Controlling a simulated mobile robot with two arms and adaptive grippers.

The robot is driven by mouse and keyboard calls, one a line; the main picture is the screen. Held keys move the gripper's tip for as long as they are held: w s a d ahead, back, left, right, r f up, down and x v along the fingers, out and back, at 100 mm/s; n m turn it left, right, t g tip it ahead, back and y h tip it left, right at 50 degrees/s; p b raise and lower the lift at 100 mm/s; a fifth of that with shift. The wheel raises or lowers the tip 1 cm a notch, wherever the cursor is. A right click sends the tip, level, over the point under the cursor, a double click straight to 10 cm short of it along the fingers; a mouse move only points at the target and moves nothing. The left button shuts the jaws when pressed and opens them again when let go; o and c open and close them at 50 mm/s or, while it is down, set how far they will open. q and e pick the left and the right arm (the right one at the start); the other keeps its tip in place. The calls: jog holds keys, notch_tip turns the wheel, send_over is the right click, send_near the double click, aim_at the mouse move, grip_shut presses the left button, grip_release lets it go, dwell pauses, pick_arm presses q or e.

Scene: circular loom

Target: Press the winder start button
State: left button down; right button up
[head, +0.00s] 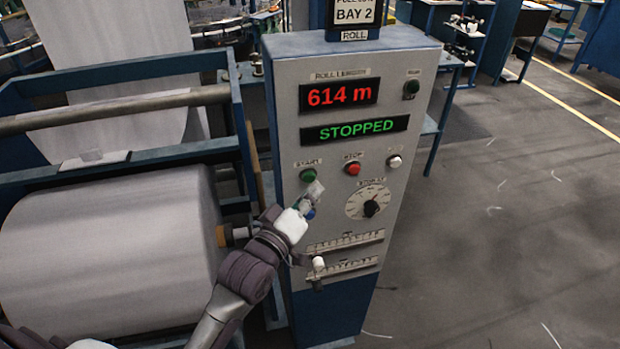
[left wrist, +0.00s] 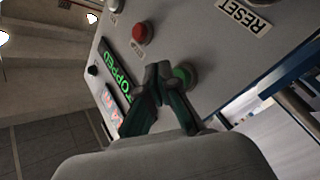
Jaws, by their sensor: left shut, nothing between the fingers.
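The green START button (head: 308,175) sits at the left end of the button row on the grey control panel (head: 335,230). My left gripper (head: 316,190) is shut and empty, its tips just below that button in the head view. In the left wrist view, the shut fingers (left wrist: 160,74) are right beside the green button (left wrist: 184,75) and cover its edge; I cannot tell whether they touch it. The status display (head: 355,130) reads STOPPED in green. The length display (head: 339,95) reads 614 m. My right gripper is not in view.
A red STOP button (head: 352,168) and a white button (head: 394,162) lie right of START. A dial (head: 370,207) is below them. A RESET label (left wrist: 245,14) shows in the left wrist view. A large fabric roll (head: 110,250) is left of the panel.

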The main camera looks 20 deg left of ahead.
pick_arm(q)
jog(key=shift+w+a, duration=0.1)
jog(key=shift+w+a, duration=0.15)
jog(key=shift+w, duration=0.1)
jog(key=shift+w+a+p, duration=0.3)
jog(key=shift+w+p, duration=0.05)
jog(key=shift+w, duration=0.05)
dwell(0.9)
jog(key=shift+s+d, duration=0.1)
jog(key=shift+s+d+p, duration=0.4)
jog(key=shift+s, duration=0.25)
